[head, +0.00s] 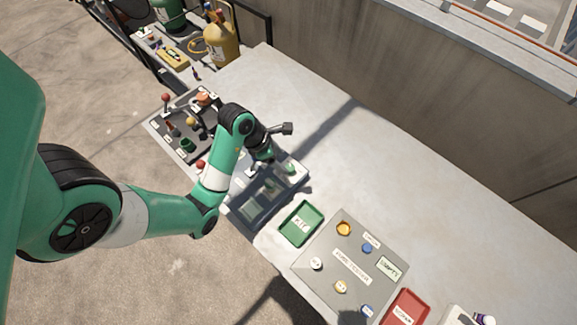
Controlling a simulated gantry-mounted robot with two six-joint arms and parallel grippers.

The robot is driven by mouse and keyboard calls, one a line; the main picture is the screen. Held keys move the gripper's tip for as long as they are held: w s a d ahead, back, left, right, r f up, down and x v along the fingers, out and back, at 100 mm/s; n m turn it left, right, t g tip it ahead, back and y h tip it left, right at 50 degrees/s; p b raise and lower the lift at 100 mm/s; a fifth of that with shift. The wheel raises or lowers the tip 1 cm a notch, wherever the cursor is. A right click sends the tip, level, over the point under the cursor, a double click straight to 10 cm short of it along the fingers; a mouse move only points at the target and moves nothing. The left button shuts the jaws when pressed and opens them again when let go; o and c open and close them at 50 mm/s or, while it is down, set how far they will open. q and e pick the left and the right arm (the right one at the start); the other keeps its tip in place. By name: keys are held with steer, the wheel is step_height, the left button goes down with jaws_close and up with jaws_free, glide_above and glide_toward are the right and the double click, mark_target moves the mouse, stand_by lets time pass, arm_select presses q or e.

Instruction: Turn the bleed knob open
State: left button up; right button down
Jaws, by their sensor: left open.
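My left gripper (266,160) is open and points down over a grey panel tray (262,210) on the bench, its jaws small and partly hidden by the wrist. A pale green knob-like part (290,168) shows right beside the gripper; I cannot tell whether they touch. A second grey panel (158,122) to the upper left carries several fittings, among them a dark green knob (187,145), a yellow knob (190,121) and a red ball-ended lever (166,97). No label is readable enough to tell which one is the bleed knob. My right gripper is not in view.
A green tray (301,223), a grey board with colored discs (350,265) and a red tray (404,308) lie toward the lower right. The bench's middle right (400,170) is clear up to the wall.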

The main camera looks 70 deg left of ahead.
mark_target(290, 167)
arm_select(q)
steer(key=b+x, duration=0.4)
steer(key=x, duration=0.2)
steer(key=shift+w+f, duration=0.1)
steer(key=shift+f, duration=0.05)
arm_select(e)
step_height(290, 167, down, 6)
arm_select(q)
jaws_close()
